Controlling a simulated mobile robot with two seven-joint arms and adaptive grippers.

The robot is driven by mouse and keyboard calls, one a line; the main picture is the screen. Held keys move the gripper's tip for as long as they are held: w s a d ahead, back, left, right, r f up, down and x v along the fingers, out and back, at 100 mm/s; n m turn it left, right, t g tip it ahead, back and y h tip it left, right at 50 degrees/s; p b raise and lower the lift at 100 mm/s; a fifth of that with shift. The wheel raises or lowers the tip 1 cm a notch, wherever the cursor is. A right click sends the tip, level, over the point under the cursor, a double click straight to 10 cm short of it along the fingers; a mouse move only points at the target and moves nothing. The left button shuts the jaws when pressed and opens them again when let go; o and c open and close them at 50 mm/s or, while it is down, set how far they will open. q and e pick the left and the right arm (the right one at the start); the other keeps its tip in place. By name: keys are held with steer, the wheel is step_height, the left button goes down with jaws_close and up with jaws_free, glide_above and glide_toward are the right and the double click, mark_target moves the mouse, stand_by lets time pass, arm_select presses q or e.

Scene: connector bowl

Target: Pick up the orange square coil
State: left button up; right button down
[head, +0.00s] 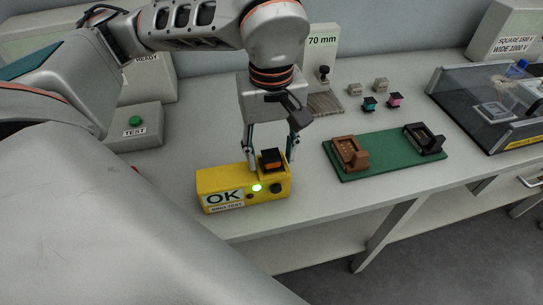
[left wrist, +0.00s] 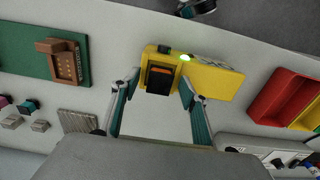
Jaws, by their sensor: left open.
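The orange square coil (head: 272,160), dark on top with orange at its front, sits upright on the yellow tester box (head: 222,200). It also shows in the left wrist view (left wrist: 160,79). My left gripper (head: 270,162) points down over the box from behind. Its fingers are open, one on each side of the coil. In the left wrist view gaps show between the coil and both fingertips (left wrist: 160,86). The tester's label reads OK and its green lamp is lit. My right gripper does not clearly show.
A green board (head: 385,160) with a brown fixture (head: 348,153) and a black fixture (head: 425,139) lies to the right. Small coils and grey blocks are behind it. A 70 mm stand (head: 323,55) is at the back. Red and yellow bins (left wrist: 285,92) show in the left wrist view.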

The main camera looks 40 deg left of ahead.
arm_select(q)
steer(key=c, duration=1.2)
steer(key=shift+r, duration=0.1)
